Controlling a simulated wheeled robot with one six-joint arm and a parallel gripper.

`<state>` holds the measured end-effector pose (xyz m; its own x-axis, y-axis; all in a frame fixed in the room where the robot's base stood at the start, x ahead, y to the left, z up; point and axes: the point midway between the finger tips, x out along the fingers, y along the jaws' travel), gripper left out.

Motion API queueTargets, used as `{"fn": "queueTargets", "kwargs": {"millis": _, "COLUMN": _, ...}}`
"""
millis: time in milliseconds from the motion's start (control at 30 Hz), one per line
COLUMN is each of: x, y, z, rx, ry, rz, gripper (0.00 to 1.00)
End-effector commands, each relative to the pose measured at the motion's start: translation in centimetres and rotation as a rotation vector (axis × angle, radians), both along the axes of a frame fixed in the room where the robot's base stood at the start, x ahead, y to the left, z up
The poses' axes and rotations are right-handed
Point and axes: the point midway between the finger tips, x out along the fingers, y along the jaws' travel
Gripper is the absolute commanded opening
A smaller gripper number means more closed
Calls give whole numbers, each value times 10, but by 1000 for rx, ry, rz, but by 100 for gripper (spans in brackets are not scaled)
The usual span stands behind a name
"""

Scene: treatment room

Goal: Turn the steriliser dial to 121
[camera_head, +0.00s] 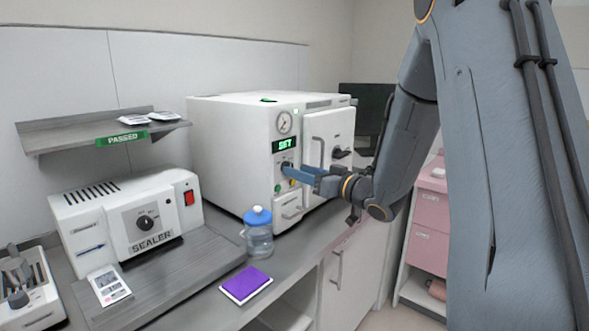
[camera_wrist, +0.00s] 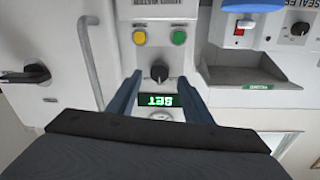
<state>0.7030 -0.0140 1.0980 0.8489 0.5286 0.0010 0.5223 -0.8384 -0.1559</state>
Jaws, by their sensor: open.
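The white steriliser (camera_head: 235,140) stands on the counter, with a gauge and a green-lit display (camera_head: 285,145) reading SET on its front panel. The same display shows upside down in the wrist view (camera_wrist: 160,100). The black dial (camera_wrist: 159,71) is in the wrist view, between a yellow and a green button and the display. My gripper (camera_head: 286,168) is at the panel just below the display, hiding the dial in the head view. In the wrist view my gripper (camera_wrist: 159,84) is open, one blue finger on each side of the dial. I cannot tell whether the fingers touch it.
The steriliser door with its long handle (camera_head: 318,152) is right of the panel. A blue-capped bottle (camera_head: 258,240) and a purple pad (camera_head: 246,285) are on the counter below. A sealer (camera_head: 140,215) stands left, under a shelf (camera_head: 75,138).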

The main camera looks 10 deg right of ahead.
Motion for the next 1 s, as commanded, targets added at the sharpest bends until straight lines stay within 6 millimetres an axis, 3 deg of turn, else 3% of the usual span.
{"fn": "queueTargets", "kwargs": {"millis": 200, "x": 20, "y": 12, "z": 0, "rx": -1, "ry": 1, "rz": 0, "gripper": 46}}
{"fn": "queueTargets", "kwargs": {"millis": 533, "x": 24, "y": 15, "z": 0, "rx": 0, "ry": 0, "rz": -2, "gripper": 46}}
{"fn": "queueTargets", "kwargs": {"millis": 567, "x": 24, "y": 15, "z": 0, "rx": -1, "ry": 1, "rz": -2, "gripper": 44}}
{"fn": "queueTargets", "kwargs": {"millis": 800, "x": 24, "y": 15, "z": 0, "rx": -1, "ry": 1, "rz": -2, "gripper": 5}}
{"fn": "queueTargets", "kwargs": {"millis": 1000, "x": 24, "y": 15, "z": -1, "rx": -10, "ry": -6, "rz": -2, "gripper": 5}}
